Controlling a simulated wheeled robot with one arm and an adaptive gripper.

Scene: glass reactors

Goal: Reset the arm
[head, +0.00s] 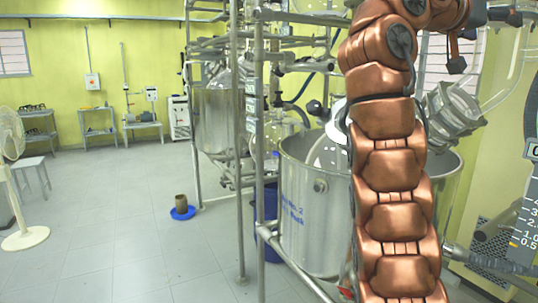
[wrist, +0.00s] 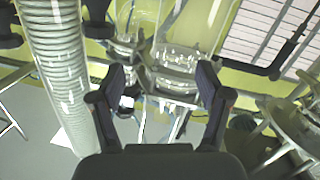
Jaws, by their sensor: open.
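My arm (head: 392,170) rises through the right half of the head view in copper-coloured segments, bent over at the top. It stands in front of a large steel reactor tank (head: 320,215) and hides part of it. My gripper (wrist: 163,82) shows in the wrist view with its two dark fingers spread apart and nothing between them. Glassware and metal fittings (wrist: 175,72) show behind the fingers; I cannot tell how far off they are. The gripper's tips are not clearly seen in the head view.
Metal frame poles (head: 259,120) stand left of the tank. A ribbed hose (wrist: 62,70) runs close on the left in the wrist view. A white fan (head: 20,190) stands at the far left. A blue dish (head: 183,213) lies on the floor. The tiled floor (head: 110,235) is mostly clear.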

